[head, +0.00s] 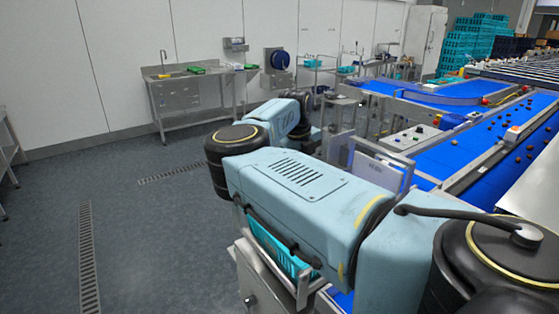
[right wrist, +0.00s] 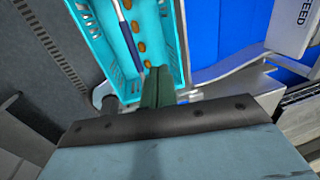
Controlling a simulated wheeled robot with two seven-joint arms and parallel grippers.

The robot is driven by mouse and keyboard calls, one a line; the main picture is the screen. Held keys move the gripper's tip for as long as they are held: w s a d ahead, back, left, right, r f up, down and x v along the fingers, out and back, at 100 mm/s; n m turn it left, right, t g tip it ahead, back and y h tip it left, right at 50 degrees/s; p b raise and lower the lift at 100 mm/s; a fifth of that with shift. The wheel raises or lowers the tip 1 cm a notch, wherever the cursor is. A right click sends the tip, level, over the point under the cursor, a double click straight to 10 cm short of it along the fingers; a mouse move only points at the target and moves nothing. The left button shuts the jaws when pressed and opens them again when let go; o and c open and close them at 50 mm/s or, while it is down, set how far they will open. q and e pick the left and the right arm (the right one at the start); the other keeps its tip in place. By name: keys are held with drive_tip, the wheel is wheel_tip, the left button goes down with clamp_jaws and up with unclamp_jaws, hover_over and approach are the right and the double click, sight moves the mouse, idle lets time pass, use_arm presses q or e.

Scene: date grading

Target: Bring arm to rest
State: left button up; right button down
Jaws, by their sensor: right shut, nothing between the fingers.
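My right arm spans the middle of the head view, and its gripper is hidden there. In the right wrist view, my right gripper (right wrist: 158,88) has its dark green fingers together with nothing between them. The fingertips overlap the near end of a teal crate (right wrist: 172,40) in that picture; I cannot tell the height gap. Several brown dates lie in a row in the crate. A slim rod with a dark blue part (right wrist: 132,42) also shows over the crate. My left gripper is not in view.
Below my arm in the head view, a teal crate (head: 275,250) sits in a metal frame. Blue conveyor belts (head: 440,157) with scattered dates run along the right. A steel sink table (head: 190,92) stands by the wall. The grey floor at left is open.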

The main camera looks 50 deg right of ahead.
idle(0.3)
wheel_tip(320, 180, down, 14)
drive_tip(key=a, duration=0.2)
drive_tip(key=shift+w+a+r, duration=0.15)
drive_tip(key=shift+w+a, duration=0.1)
drive_tip(key=shift+w, duration=0.1)
